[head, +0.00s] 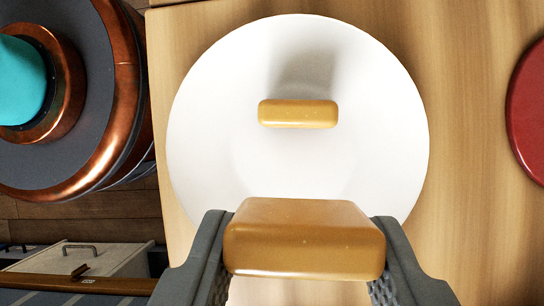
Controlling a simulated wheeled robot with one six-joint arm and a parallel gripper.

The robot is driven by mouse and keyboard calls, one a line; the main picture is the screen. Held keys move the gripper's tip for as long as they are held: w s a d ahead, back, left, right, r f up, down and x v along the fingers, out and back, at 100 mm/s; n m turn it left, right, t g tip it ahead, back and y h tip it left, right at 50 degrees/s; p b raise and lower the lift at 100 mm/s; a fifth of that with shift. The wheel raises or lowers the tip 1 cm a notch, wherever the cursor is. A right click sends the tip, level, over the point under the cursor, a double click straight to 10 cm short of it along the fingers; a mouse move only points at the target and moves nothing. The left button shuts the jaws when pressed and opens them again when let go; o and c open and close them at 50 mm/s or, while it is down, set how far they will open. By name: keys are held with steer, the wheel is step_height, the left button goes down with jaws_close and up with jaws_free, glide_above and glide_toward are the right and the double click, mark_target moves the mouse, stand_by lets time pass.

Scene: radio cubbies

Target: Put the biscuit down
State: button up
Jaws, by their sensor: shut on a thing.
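A golden-brown biscuit (304,238), a rounded block, is gripped between the two dark grey fingers of my gripper (304,250) at the bottom middle. My gripper is shut on it. A round white plate (215,135) lies beyond on the wooden table, and the held biscuit overlaps its near edge in the picture. A second, smaller-looking yellow biscuit (298,114) lies on the plate near its middle. The gap between the held biscuit and the plate cannot be told exactly, but the held one looks nearer to the camera.
The wooden table (465,200) has bare room right of the plate. A red round thing (530,110) is cut off at the right edge. A large copper and grey round object with a turquoise top (75,130) stands at left. A white cabinet (85,258) with a handle is at lower left.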

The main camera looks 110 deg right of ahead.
mark_target(293, 178)
steer(key=shift+f, duration=3.55)
steer(key=shift+f, duration=0.15)
steer(key=o, duration=0.7)
steer(key=shift+c, duration=0.2)
steer(key=v, duration=1.2)
steer(key=shift+d, duration=0.1)
